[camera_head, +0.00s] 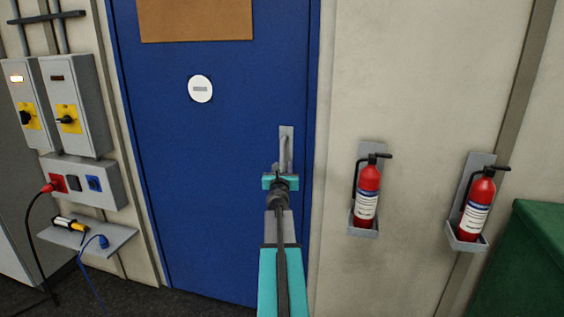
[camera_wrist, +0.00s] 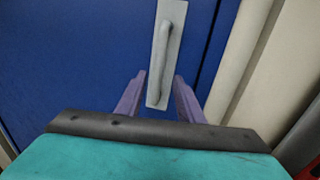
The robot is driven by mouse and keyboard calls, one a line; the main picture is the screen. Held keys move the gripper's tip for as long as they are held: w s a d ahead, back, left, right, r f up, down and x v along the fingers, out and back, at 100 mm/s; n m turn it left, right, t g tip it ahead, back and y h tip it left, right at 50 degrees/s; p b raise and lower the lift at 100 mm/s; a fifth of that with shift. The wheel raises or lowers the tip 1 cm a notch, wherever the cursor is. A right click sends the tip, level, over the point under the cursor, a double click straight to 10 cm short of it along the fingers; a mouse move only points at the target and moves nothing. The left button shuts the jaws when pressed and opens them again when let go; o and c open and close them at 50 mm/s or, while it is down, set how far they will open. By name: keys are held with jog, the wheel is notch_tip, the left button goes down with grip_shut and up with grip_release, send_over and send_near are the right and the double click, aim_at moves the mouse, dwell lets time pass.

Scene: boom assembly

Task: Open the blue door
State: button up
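The blue door (camera_head: 220,200) stands closed in its frame in the head view, and it fills the left of the wrist view (camera_wrist: 70,60). Its grey pull handle (camera_head: 285,150) sits on a plate near the door's right edge. In the wrist view the handle (camera_wrist: 165,60) runs upright, with its lower end between my fingers. My gripper (camera_wrist: 158,95) is open, one purple finger on each side of the handle plate, with gaps visible on both sides. In the head view my gripper (camera_head: 280,178) is at the handle's lower end, and my arm hides part of the door below.
Two red fire extinguishers (camera_head: 368,195) (camera_head: 477,205) hang on the wall right of the door. A green box (camera_head: 530,260) stands at the far right. Grey switch boxes (camera_head: 75,105) and a small shelf (camera_head: 90,235) with cables are on the left wall.

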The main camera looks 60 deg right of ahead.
aim_at(284, 160)
jog(key=shift+x, duration=3.75)
jog(key=shift+f, duration=0.1)
grip_shut()
jog(key=shift+w+a, duration=0.1)
jog(key=shift+a, duration=0.5)
jog(key=shift+d, duration=0.3)
jog(key=shift+s+d, duration=0.1)
jog(key=shift+s, duration=0.1)
